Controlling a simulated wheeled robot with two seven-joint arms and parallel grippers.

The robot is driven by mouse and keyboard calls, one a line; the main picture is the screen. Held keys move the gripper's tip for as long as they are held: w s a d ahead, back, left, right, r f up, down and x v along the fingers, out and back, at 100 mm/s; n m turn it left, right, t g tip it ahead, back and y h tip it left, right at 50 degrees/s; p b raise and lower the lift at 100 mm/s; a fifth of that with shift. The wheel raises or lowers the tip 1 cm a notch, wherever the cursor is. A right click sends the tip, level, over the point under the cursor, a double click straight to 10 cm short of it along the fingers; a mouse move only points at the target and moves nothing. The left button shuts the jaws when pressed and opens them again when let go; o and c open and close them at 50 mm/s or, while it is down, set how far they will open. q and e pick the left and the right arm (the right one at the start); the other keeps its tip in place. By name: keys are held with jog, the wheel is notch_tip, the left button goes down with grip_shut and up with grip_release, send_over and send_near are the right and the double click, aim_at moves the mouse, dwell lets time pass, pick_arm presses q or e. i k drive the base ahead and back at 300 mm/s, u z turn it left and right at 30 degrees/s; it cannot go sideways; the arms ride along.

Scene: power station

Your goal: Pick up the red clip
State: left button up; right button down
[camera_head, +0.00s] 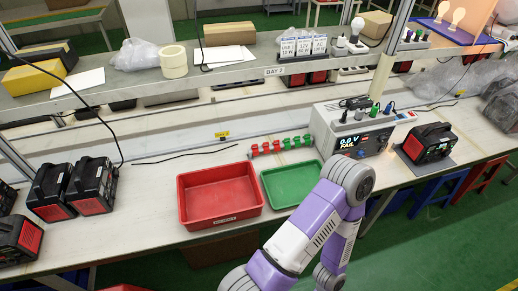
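A row of small clips stands on the bench behind the trays. The red clips (266,148) are on the left of the row, and the green clips (297,142) are on the right. A purple and white arm of mine rises from the bottom edge, bends near the green tray (280,201) and covers part of its right side. Neither gripper shows in this view, so I cannot see what either one holds.
A red tray (219,223) sits left of the green tray. A tester showing "FAIL" (346,142) stands right of the clips, with a black and red power unit (430,144) beyond it. Similar units (92,185) stand at left. A shelf (230,78) runs above the bench.

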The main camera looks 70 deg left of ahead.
aim_at(276, 144)
jog(key=u, duration=1.35)
